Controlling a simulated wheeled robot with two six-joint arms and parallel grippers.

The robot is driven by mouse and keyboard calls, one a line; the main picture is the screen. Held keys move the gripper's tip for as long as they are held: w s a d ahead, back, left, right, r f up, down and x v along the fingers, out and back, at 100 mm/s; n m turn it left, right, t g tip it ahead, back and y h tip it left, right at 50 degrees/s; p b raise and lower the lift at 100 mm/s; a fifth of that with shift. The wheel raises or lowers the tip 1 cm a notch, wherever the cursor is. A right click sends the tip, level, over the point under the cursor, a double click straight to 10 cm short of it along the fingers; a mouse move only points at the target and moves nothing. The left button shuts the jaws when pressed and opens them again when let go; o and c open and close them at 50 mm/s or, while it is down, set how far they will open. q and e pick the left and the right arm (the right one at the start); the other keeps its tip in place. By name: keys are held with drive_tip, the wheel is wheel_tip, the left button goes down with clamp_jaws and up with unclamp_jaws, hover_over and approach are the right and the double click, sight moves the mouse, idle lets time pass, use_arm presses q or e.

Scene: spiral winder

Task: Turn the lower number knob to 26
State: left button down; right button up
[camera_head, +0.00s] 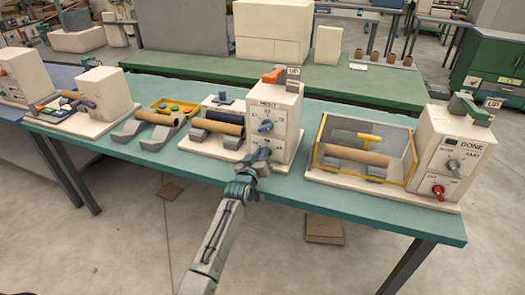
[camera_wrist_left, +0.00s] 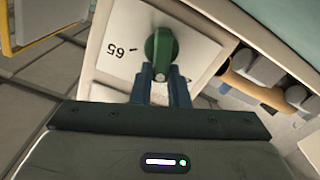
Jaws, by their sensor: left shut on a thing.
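My left gripper (camera_head: 262,154) reaches the lower front of the white middle machine (camera_head: 283,100). In the left wrist view its two fingers (camera_wrist_left: 163,78) are shut on a green knob (camera_wrist_left: 161,45). The number 65 and a short tick (camera_wrist_left: 122,50) show on the white plate left of this knob; no other number is readable there. In the head view the green knob is hidden behind the gripper. Above it, a blue knob (camera_head: 265,126) sits on the same panel with small marks around it. My right gripper is not in view.
A wooden roll (camera_head: 216,122) lies on a stand left of the machine. To the right, a yellow-framed guard (camera_head: 366,142) and a second white machine (camera_head: 452,156) marked DONE stand on the teal table (camera_head: 400,215). Open floor lies in front.

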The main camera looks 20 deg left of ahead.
use_arm(q)
drive_tip(key=n, duration=0.1)
drive_tip(key=n+p, duration=0.1)
drive_tip(key=n, duration=0.1)
drive_tip(key=shift+a+f+n, duration=0.15)
drive_tip(key=shift+a+n, duration=0.15)
drive_tip(key=n, duration=0.2)
drive_tip(key=shift+a+f+n+p, duration=0.15)
drive_tip(key=shift+f+n+p, duration=0.1)
drive_tip(key=shift+n+p, duration=0.15)
drive_tip(key=shift+f+n, duration=0.1)
drive_tip(key=shift+n, duration=0.4)
drive_tip(key=c, duration=1.4)
unclamp_jaws()
drive_tip(key=shift+s, duration=0.1)
